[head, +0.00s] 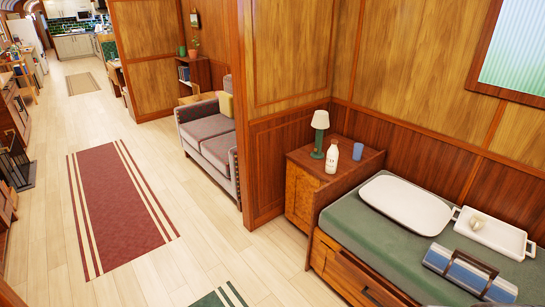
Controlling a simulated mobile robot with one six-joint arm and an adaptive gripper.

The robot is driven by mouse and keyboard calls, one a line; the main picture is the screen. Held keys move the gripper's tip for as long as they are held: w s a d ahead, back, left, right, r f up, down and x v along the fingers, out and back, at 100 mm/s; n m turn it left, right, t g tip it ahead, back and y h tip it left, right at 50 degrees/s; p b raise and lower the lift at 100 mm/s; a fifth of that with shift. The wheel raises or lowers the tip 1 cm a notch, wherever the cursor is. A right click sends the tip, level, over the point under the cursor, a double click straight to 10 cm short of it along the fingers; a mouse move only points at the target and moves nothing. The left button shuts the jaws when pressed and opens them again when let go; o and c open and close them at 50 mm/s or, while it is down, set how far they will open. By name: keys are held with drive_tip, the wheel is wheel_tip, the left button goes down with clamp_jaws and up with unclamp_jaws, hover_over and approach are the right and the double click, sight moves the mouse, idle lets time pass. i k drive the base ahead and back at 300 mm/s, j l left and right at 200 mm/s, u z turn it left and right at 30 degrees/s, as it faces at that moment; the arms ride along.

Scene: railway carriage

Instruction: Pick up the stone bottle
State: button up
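A pale, cream-white bottle (331,158) with a narrow neck and a dark mark on its side stands upright on top of the wooden bedside cabinet (304,201). It is the only bottle I can make out, and it stands near the cabinet's front edge. A green table lamp (320,134) with a pale shade stands just behind it on the left. A small blue cup (358,151) stands apart from it on the right. My gripper is not in view.
The bed (370,245) beside the cabinet bears a white pillow, a white tray (512,238) with a small pale object, and a blue bag-like case (460,275). A wooden partition (241,120) rises left of the cabinet. The floor with the red rug (120,210) is clear.

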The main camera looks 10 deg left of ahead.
sight(333, 153)
drive_tip(key=i+j+z, duration=0.15)
drive_tip(key=i+z, duration=0.15)
drive_tip(key=z, duration=0.15)
drive_tip(key=i+j+z, duration=0.25)
drive_tip(key=z, duration=0.25)
drive_tip(key=i+j, duration=0.2)
drive_tip(key=i+j+z, duration=0.1)
drive_tip(key=j, duration=0.35)
drive_tip(key=i+j, duration=0.3)
drive_tip(key=i+j+z, duration=0.1)
drive_tip(key=j, duration=0.25)
drive_tip(key=i+j, duration=0.25)
drive_tip(key=i+j+z, duration=0.15)
drive_tip(key=j, duration=0.3)
drive_tip(key=i+j, duration=0.2)
drive_tip(key=j, duration=0.2)
drive_tip(key=i+j+z, duration=0.1)
drive_tip(key=j, duration=0.25)
drive_tip(key=i+j, duration=0.15)
drive_tip(key=j, duration=0.15)
drive_tip(key=i+j, duration=0.15)
drive_tip(key=j, duration=0.2)
drive_tip(key=i+j, duration=0.15)
drive_tip(key=j, duration=0.15)
